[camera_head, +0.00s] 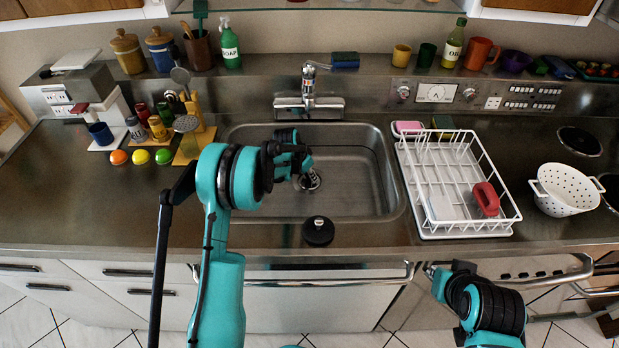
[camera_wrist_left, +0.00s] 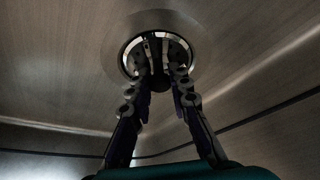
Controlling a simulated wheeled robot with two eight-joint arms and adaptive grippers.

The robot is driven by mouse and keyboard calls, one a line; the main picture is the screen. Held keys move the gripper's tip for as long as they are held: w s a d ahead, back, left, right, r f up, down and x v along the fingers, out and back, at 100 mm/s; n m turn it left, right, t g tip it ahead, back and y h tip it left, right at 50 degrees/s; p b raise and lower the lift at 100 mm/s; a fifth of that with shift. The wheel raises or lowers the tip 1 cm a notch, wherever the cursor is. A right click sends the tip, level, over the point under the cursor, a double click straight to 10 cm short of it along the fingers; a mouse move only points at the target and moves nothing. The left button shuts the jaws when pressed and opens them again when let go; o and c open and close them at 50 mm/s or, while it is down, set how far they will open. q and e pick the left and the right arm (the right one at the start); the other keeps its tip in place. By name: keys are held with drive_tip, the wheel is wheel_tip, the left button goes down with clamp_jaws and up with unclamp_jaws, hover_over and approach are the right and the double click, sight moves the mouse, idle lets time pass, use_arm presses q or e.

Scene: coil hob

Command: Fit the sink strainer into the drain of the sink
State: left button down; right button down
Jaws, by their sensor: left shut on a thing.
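The steel sink (camera_head: 358,190) is set into the counter. My left gripper (camera_head: 304,174) reaches down into it, over the round drain (camera_head: 313,183). In the left wrist view, the gripper (camera_wrist_left: 160,75) has its fingertips at the drain's bright metal ring (camera_wrist_left: 113,60). It is shut on the sink strainer (camera_wrist_left: 158,62), a small part of which shows dark between the fingertips. The fingers hide most of it, and I cannot tell whether it is seated. My right gripper (camera_head: 432,271) is low at the counter's front, its fingers unclear.
A black round plug (camera_head: 318,231) lies on the front rim. A white dish rack (camera_head: 468,228) with a red item stands right of the sink. A white colander (camera_head: 567,190) is farther right. The tap (camera_head: 309,90) rises behind the basin. The left counter is partly clear.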

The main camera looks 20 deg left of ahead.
use_arm(q)
drive_tip(key=shift+r, duration=0.15)
drive_tip(key=c, duration=1.4)
unclamp_jaws()
drive_tip(key=shift+f, duration=0.2)
